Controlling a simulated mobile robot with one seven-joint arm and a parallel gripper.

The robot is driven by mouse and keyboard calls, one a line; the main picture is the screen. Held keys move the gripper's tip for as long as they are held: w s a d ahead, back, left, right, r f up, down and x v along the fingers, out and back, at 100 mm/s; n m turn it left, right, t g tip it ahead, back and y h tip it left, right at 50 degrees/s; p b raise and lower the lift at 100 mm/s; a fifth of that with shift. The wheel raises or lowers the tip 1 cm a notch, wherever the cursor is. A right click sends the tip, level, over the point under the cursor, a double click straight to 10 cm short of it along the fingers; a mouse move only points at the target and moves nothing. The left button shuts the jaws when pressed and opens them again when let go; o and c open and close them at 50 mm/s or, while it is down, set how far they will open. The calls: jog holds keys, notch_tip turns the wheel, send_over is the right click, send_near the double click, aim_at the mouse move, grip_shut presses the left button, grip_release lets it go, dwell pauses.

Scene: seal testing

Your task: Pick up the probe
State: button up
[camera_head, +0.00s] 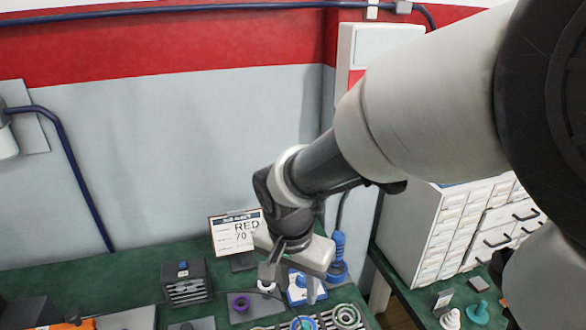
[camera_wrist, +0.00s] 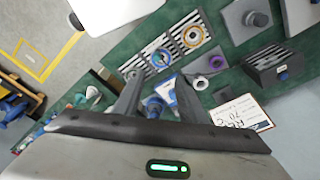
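My gripper (camera_head: 290,275) is above the green bench, fingers pointing down. In the wrist view its two fingers (camera_wrist: 158,84) stand apart with nothing held between them. Beyond and between them are a blue-and-white device (camera_wrist: 169,94) and a rounded blue object (camera_wrist: 153,103). In the head view the blue-and-white device (camera_head: 306,290) is partly hidden by my gripper. An upright blue handle-shaped object (camera_head: 338,250) stands just behind and right of my gripper; it may be the probe, but I cannot tell for sure.
A sign reading RED 70 (camera_head: 236,232) stands left of my gripper. A purple ring (camera_head: 241,303), a dark block (camera_head: 186,284) and a striped rack with rings (camera_head: 346,316) are nearby. A white drawer cabinet (camera_head: 425,225) stands right, beyond a gap between benches.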

jog(key=b, duration=0.2)
send_near(305, 324)
notch_tip(305, 324, down, 5)
jog(key=w, duration=0.1)
jog(key=f, duration=0.4)
jog(key=shift+w+d+f+b, duration=0.1)
jog(key=shift+d+f+b, duration=0.2)
jog(key=shift+d+f, duration=0.1)
jog(key=shift+w+f, duration=0.15)
jog(key=shift+f, duration=0.3)
grip_shut()
notch_tip(305, 324, up, 10)
jog(key=shift+r+p, duration=0.1)
jog(key=shift+p, duration=1.1)
